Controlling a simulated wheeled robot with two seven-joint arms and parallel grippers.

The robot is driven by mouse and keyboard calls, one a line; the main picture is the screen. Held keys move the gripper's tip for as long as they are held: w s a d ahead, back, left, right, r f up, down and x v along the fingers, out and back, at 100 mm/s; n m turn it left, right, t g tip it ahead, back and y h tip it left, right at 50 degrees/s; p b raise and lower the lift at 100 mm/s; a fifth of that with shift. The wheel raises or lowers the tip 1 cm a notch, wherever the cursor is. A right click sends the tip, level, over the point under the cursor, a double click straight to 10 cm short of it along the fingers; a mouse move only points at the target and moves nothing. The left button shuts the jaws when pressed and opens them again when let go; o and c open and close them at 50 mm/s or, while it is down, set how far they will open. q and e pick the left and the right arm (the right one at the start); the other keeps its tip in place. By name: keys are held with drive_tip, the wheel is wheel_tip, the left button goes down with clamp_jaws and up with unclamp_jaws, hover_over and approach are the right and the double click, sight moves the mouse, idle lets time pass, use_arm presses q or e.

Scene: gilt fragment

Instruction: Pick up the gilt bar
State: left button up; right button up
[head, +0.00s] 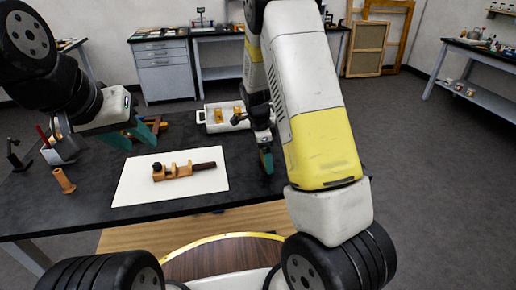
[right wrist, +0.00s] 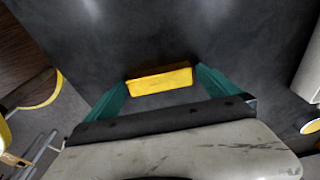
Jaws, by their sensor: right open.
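The gilt bar (right wrist: 160,80) is a small yellow block that shows in the right wrist view, on the dark tabletop. It lies between the teal fingers of my right gripper (right wrist: 160,86), near their tips. The fingers are open, one at each end of the bar; I cannot tell whether either touches it. In the head view my right gripper (head: 265,161) points down at the right part of the black table (head: 226,158), and I cannot make out the bar there. My left gripper (head: 140,133) is open and empty above the left part of the table.
A white sheet (head: 130,187) bears a wooden tool (head: 174,171) with a dark handle. A white tray (head: 213,126) with yellowish pieces stands behind. At left are a pen holder (head: 62,152) and a wooden cylinder (head: 63,181). A brown object (head: 158,122) lies by my left gripper.

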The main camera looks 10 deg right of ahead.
drive_tip(key=c, duration=1.2)
drive_tip(key=shift+o, duration=0.2)
drive_tip(key=shift+r, duration=0.1)
